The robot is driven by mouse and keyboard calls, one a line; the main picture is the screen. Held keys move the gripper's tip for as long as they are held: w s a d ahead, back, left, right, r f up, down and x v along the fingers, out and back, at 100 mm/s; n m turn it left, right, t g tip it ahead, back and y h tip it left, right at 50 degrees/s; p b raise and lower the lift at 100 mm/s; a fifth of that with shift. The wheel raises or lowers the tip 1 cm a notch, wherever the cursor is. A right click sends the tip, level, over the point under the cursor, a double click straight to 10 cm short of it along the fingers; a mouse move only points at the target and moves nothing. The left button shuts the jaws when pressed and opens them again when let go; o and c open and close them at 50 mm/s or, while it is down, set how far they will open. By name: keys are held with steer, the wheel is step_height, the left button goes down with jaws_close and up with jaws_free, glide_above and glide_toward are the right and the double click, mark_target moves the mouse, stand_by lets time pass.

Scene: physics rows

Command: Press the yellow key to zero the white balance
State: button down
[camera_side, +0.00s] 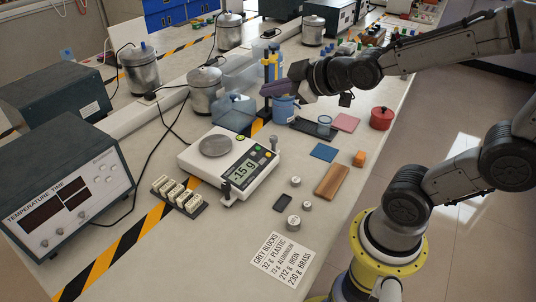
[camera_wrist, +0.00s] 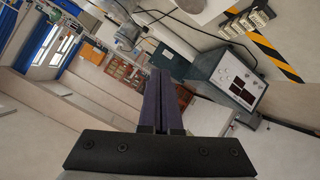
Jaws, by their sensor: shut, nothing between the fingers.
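The white balance (camera_side: 250,184) stands on the bench in the side view, with a round grey metal pan (camera_side: 215,146). Its display (camera_side: 244,170) shows a negative reading that looks like -1.5 g or -15 g. The small yellow key (camera_side: 268,154) is on its right end, beside a green key (camera_side: 257,148). My gripper (camera_side: 268,89) is shut and empty, its purple fingers pointing left, well above the bench and behind the balance, apart from the keys. In the wrist view the shut fingers (camera_wrist: 160,78) show; the yellow key cannot be made out there.
A blue cup (camera_side: 284,109) and a clear container (camera_side: 234,112) stand near my gripper. A terminal block (camera_side: 178,195) lies left of the balance. Wood, coloured pads, small weights and a red pot (camera_side: 381,118) lie to the right. A temperature-time box (camera_side: 70,190) stands at left.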

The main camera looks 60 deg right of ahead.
steer(key=n+h, duration=0.1)
glide_above(268, 155)
steer(key=s+a, duration=0.2)
steer(key=a, duration=0.1)
step_height(268, 155, down, 7)
steer(key=s+d+f+m+g+h, duration=0.1)
steer(key=d+f, duration=0.2)
steer(key=f, duration=0.5)
steer(key=shift+s+d, duration=0.2)
steer(key=shift+s, duration=0.15)
steer(key=shift+w+f, duration=0.3)
steer(key=shift+f, duration=1.1)
steer(key=shift+w+f, duration=0.3)
steer(key=shift+f, duration=1.15)
steer(key=shift+w+f, duration=0.3)
steer(key=shift+f, duration=1.1)
steer(key=shift+f, duration=0.2)
steer(key=shift+f, duration=0.2)
